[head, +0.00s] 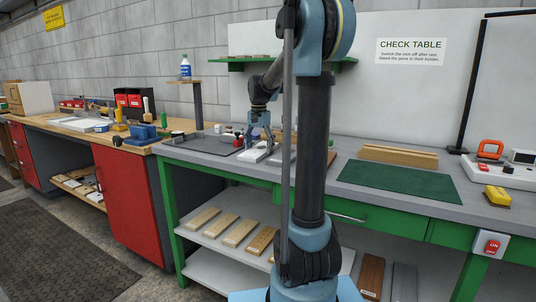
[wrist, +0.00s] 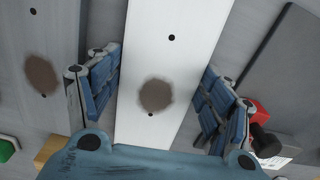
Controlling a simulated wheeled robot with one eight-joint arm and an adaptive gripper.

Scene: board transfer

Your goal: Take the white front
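A white front (wrist: 172,60) lies on the grey table, long and flat, with small dark holes and a round brown stain. It also shows in the head view (head: 251,156) below my gripper. My gripper (wrist: 158,98) is open, with one blue finger on each side of the white front in the wrist view. Narrow gaps seem to show between fingers and board edges; I cannot tell the height above the table. In the head view my gripper (head: 258,141) points down over the board. A second pale board (wrist: 35,60) with a brown stain lies to the left in the wrist view.
A dark mat (head: 206,143) lies left of the white front. A red object (wrist: 259,109) is close to the right finger. A green mat (head: 398,181) and wooden strips (head: 398,156) lie to the right.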

